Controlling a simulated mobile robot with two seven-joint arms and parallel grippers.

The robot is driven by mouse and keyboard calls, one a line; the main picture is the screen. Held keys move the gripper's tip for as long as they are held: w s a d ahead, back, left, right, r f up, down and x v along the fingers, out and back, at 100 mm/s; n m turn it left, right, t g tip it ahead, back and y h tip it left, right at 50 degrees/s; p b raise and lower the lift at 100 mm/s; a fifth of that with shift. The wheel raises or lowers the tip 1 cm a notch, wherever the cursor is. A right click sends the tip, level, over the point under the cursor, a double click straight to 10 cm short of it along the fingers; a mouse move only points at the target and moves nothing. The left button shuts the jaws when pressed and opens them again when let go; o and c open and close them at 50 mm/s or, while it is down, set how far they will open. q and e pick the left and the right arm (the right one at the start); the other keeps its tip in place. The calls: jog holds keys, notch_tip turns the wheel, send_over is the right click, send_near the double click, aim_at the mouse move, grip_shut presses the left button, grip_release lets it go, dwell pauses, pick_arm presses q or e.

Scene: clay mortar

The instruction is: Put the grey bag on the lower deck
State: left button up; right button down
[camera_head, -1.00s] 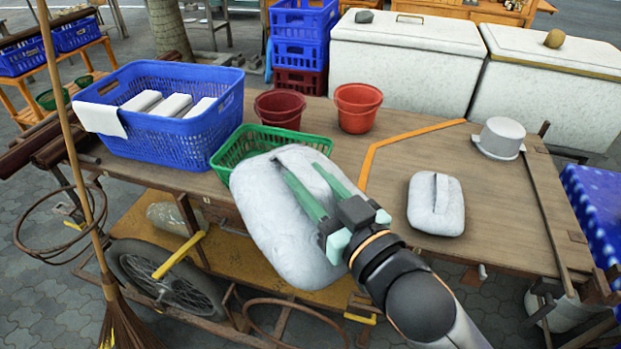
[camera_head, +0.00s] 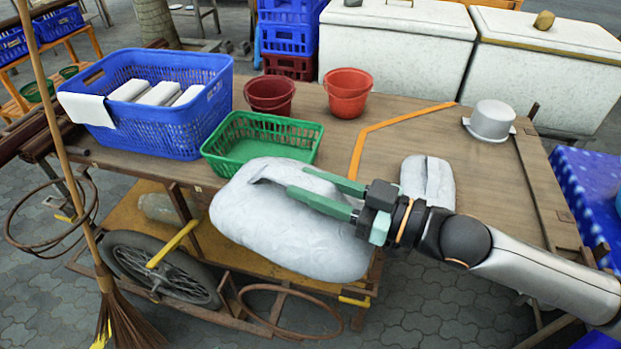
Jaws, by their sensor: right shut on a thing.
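The large grey bag (camera_head: 285,235) hangs in front of the cart's near edge, overlapping the tabletop in the picture. My right gripper (camera_head: 315,190) comes in from the right and is shut on the bag's upper part. The lower deck (camera_head: 225,262), a yellowish board under the tabletop, shows left of and beneath the bag; the bag hides part of it. Whether the bag touches the deck cannot be told. A smaller grey bag (camera_head: 428,178) lies on the tabletop, partly behind my right gripper. My left gripper is not in view.
A pale bag-like lump (camera_head: 160,207) sits at the lower deck's left. A yellow brace (camera_head: 172,244), a wheel (camera_head: 160,272) and a broom (camera_head: 125,315) stand near it. On the tabletop are a blue basket (camera_head: 170,130), a green basket (camera_head: 262,150) and red buckets (camera_head: 348,92).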

jog(key=shift+s+n+g+y, duration=0.15)
jog(key=shift+n+g+y, duration=0.25)
jog(key=shift+n+g, duration=0.25)
jog(key=shift+d+f+g, duration=0.1)
jog(key=shift+d+g, duration=0.25)
jog(key=shift+f+n+g+y, duration=0.1)
jog(key=shift+n+g+y, duration=0.2)
jog(key=shift+n+g, duration=0.15)
jog(key=shift+f+g, duration=0.1)
jog(key=shift+g, duration=0.15)
jog(key=n+g, duration=0.1)
jog(key=f+n+g, duration=0.1)
jog(key=g, duration=0.1)
jog(key=d+f+n+g, duration=0.1)
jog(key=g, duration=0.1)
jog(key=shift+s+d+n+y, duration=0.1)
jog(key=shift+s+n+y, duration=0.05)
jog(key=shift+n+y, duration=0.2)
jog(key=shift+s+d+f+n+g+h, duration=0.2)
jog(key=shift+f+n+g, duration=0.25)
jog(key=shift+n+g, duration=0.6)
jog(key=shift+s+d+f+n+g+h, duration=0.1)
jog(key=shift+d+f+n+g+h, duration=0.3)
jog(key=shift+g, duration=1.15)
jog(key=shift+s+d+f+n+g+h, duration=0.15)
jog(key=shift+f+n+g, duration=0.3)
jog(key=shift+n+g, duration=0.65)
jog(key=shift+g, duration=0.3)
